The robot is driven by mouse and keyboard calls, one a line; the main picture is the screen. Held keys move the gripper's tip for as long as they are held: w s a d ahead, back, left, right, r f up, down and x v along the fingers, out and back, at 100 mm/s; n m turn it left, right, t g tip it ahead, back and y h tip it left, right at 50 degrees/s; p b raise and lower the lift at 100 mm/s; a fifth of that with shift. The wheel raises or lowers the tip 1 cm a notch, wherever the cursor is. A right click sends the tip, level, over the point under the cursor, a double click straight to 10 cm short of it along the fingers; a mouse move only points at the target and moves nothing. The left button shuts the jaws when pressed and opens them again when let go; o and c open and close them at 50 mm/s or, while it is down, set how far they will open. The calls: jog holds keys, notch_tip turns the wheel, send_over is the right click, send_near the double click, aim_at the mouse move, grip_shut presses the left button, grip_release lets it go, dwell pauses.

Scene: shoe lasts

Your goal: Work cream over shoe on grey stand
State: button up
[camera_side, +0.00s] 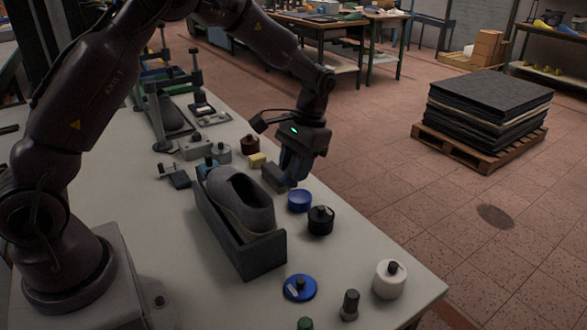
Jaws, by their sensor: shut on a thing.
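A grey slip-on shoe (238,199) sits in a dark grey box-like stand (258,260) on the table, its opening facing up. My gripper (294,168) is behind and to the right of the shoe, above the table and apart from the shoe. It points down and is shut on a dark blue thing, mostly hidden by the fingers, so its exact shape cannot be told. A round blue tin (300,202) stands just below and in front of the gripper. A blue disc, perhaps a lid (299,289), lies flat near the front of the table.
A black jar (320,221) stands beside the blue tin. A white jar (389,281), a small dark bottle (349,306) and a green-topped item (305,324) are near the front edge.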

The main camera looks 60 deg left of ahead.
jog(key=shift+w+r, duration=0.1)
jog(key=shift+r, duration=0.2)
jog(key=s+a+r+n+t+h, duration=0.15)
jog(key=s+a+n, duration=0.25)
jog(key=s+n, duration=0.7)
jog(key=s+a+r+n+t, duration=0.1)
jog(key=s+a+n+t, duration=0.3)
jog(key=n, duration=1.3)
notch_tip(320, 180, down, 7)
jog(key=s+n, duration=0.1)
jog(key=n, duration=0.7)
jog(key=d+f+y, duration=0.1)
jog(key=d, duration=0.7)
jog(key=shift+s+d+f, duration=0.15)
jog(key=shift+f, duration=0.2)
